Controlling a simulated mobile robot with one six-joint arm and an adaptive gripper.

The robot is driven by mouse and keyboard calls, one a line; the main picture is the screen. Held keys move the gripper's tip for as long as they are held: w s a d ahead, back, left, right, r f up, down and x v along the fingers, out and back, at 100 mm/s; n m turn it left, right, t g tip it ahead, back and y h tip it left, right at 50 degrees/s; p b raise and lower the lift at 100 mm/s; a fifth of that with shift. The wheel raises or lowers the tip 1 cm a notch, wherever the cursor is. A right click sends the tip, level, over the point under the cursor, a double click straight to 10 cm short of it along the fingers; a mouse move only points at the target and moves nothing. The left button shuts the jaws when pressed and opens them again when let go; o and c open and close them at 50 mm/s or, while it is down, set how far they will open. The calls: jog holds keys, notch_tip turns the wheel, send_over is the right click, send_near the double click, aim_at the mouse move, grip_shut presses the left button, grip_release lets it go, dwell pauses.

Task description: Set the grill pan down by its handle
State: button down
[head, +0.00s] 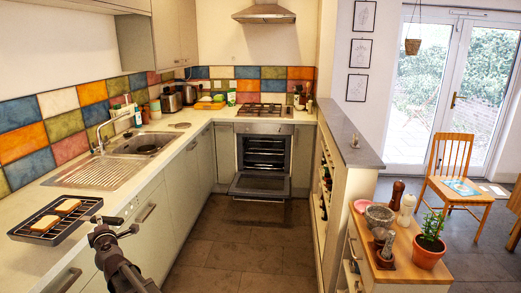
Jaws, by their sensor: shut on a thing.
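The grill pan (38,231) is a dark rectangular pan with a wire rack at the lower left. Two slices of bread (56,214) lie on the rack. The pan is level, over the near end of the pale counter (100,200); I cannot tell whether it touches the counter or is just above it. My gripper (97,220) is at the pan's right side, shut on its handle, which is mostly hidden by the fingers.
A steel sink with drainer (95,174) is further along the counter. The oven (264,155) at the back has its door (262,186) hanging open. A wooden-topped unit (400,255) with a potted plant (430,240) stands right. The floor between is clear.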

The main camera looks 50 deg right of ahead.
jog(key=shift+r+p, duration=2.15)
jog(key=shift+r, duration=0.5)
jog(key=shift+w, duration=0.1)
